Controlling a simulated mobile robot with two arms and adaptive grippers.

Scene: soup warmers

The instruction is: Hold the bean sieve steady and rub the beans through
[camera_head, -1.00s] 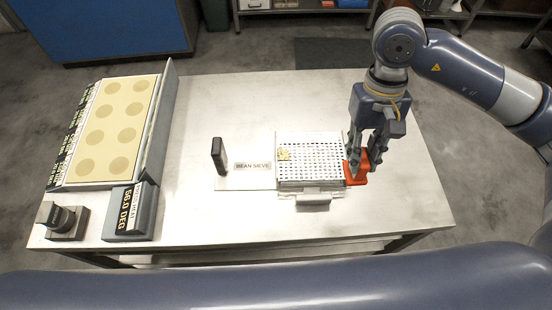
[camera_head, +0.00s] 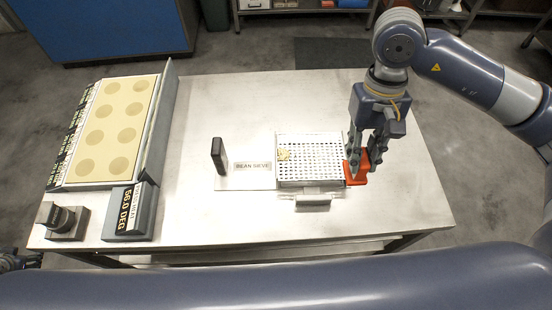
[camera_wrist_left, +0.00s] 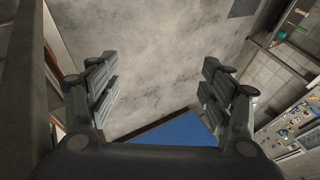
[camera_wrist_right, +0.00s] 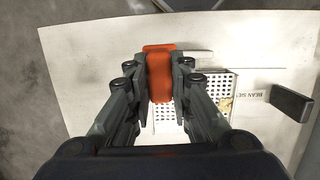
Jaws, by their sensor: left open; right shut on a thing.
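The bean sieve (camera_head: 320,168) is a pale perforated tray on the table, with a small handle (camera_head: 313,200) at its front and a label plate (camera_head: 232,181) on its left. A small clump of pale beans (camera_head: 284,155) lies at its left side. My right gripper (camera_head: 359,167) is shut on an orange block-shaped tool (camera_wrist_right: 158,78) at the sieve's right edge. Whether the tool touches the mesh I cannot tell. My left gripper (camera_wrist_left: 160,75) is open and empty over the floor, away from the sieve; a bit of it shows at the head view's lower left edge.
A black upright post (camera_head: 218,156) stands left of the sieve. The table (camera_head: 330,100) is clear behind the sieve. A blue cabinet (camera_head: 110,28) stands beyond.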

